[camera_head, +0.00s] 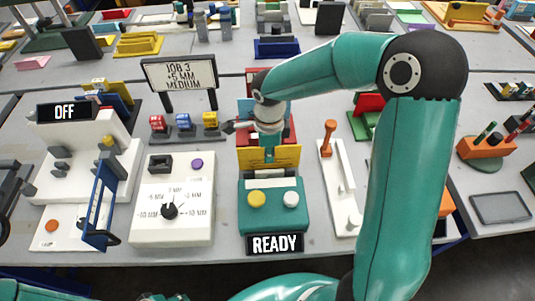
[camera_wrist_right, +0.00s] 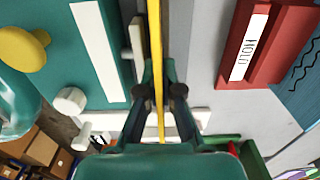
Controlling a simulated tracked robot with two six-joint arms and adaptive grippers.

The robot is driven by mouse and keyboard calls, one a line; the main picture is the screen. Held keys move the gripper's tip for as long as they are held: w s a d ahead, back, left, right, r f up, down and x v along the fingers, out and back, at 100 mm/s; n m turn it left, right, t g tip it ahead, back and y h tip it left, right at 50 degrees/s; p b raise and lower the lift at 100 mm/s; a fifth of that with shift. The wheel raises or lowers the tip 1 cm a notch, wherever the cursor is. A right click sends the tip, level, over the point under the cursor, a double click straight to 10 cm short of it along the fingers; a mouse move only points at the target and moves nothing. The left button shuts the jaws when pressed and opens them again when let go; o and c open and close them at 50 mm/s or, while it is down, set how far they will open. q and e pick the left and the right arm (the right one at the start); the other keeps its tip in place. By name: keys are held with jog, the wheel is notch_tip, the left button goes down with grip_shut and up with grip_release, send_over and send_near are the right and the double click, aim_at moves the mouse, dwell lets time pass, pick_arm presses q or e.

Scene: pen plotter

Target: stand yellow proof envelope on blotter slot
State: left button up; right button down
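The yellow proof envelope (camera_head: 284,155) stands upright behind the teal READY box in the head view. My right gripper (camera_head: 267,150) points down at it from above. In the right wrist view the envelope (camera_wrist_right: 158,40) shows edge-on as a thin yellow strip between the fingers of my right gripper (camera_wrist_right: 158,72). The fingers are close on both its faces and appear shut on it. I cannot tell whether its lower edge touches anything, and I cannot pick out the blotter slot.
The teal READY box (camera_head: 270,214) with two knobs stands in front of the envelope. A white dial box (camera_head: 185,225) is to its left. A white stand with an orange knob (camera_head: 328,130) is to its right. A red block labelled HOLD (camera_wrist_right: 262,45) lies beside the envelope.

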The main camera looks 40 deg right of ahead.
jog(key=shift+f, duration=0.2)
jog(key=shift+f+b, duration=0.6)
jog(key=shift+b, duration=0.3)
jog(key=c, duration=1.3)
grip_release()
jog(key=shift+r, duration=0.15)
